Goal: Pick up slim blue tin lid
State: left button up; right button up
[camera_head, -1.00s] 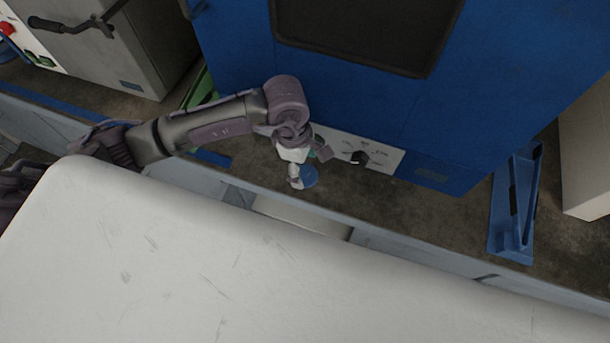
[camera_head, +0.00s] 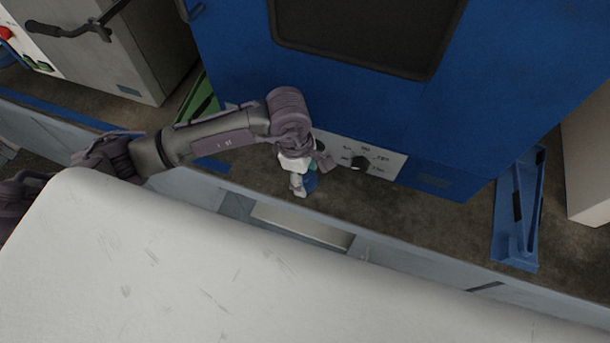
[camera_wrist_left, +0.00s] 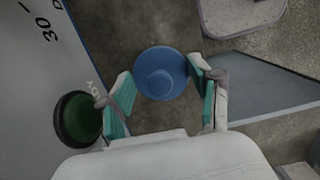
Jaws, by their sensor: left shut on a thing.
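The slim blue tin lid shows in the left wrist view (camera_wrist_left: 161,72) as a round blue disc with a raised round centre. My left gripper (camera_wrist_left: 160,84) has its teal-padded fingers on either side of the lid, shut on it. I cannot tell whether the lid still touches the bench. My right gripper is not in view.
A blue bracket (camera_head: 518,210) lies at right, near a pale box (camera_head: 590,150). A grey machine (camera_head: 130,55) stands at left. Bare bench lies between gripper and bracket.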

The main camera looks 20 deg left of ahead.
pick_arm(q)
jog(key=shift+r, duration=0.45)
notch_tip(320, 180, up, 3)
jog(key=shift+f+b, duration=0.1)
jog(key=shift+b, duration=0.5)
jog(key=s+d+r+b, duration=0.25)
jog(key=d+r, duration=0.45)
jog(key=d, duration=0.5)
jog(key=a+r+m+g+y, duration=0.1)
jog(key=a+m, duration=1.6)
jog(key=a, duration=0.2)
jog(key=shift+a+m+g+y, duration=0.2)
jog(key=shift+m+g+y, duration=0.1)
jog(key=shift+g+y, duration=0.1)
